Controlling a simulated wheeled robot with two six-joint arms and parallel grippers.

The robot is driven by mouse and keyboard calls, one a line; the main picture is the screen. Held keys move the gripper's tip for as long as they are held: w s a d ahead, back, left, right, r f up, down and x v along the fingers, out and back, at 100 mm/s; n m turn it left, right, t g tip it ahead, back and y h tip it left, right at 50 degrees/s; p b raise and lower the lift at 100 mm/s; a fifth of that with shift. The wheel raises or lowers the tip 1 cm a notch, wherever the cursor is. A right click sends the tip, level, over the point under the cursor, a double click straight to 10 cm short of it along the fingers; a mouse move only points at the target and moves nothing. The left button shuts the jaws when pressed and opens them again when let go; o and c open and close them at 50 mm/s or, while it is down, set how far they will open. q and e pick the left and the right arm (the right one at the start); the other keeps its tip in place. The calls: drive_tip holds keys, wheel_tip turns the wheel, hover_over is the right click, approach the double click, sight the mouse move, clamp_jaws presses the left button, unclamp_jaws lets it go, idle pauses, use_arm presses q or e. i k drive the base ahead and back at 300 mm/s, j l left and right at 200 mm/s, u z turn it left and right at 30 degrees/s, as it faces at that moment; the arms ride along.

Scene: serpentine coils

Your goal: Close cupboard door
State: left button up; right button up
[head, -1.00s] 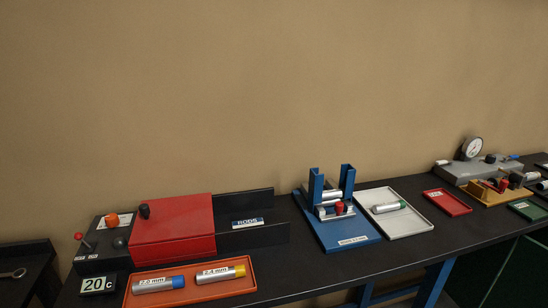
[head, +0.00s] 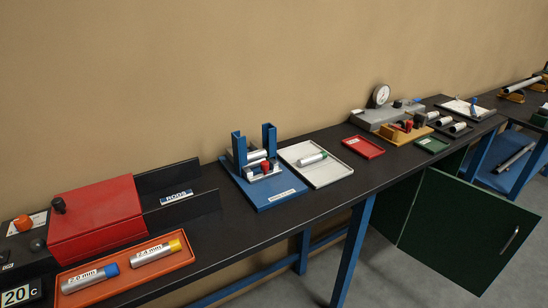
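A dark green cupboard door (head: 455,228) shows at the lower right of the head view, under the black workbench. It stands swung open, out from the bench, with a pale bar handle (head: 510,240) near its right edge. A green panel of the cupboard (head: 398,208) shows to the left of the door, beneath the bench top. The inside of the cupboard is mostly hidden. Neither of my grippers is in the head view.
The black bench (head: 335,195) runs along the wall on blue legs. On it are a red-lidded machine (head: 95,215), an orange tray (head: 125,272), a blue fixture (head: 262,185), a white tray (head: 318,178) and a dial gauge (head: 380,95). Grey floor (head: 400,280) around the door looks clear.

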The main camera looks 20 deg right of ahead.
sight(467, 234)
drive_tip(key=z, duration=2.15)
drive_tip(key=i+u, duration=0.15)
drive_tip(key=i, duration=0.35)
drive_tip(key=i+l+u, duration=0.15)
drive_tip(key=i, duration=0.35)
drive_tip(key=i+l+u, duration=0.1)
drive_tip(key=i, duration=0.35)
drive_tip(key=l, duration=0.1)
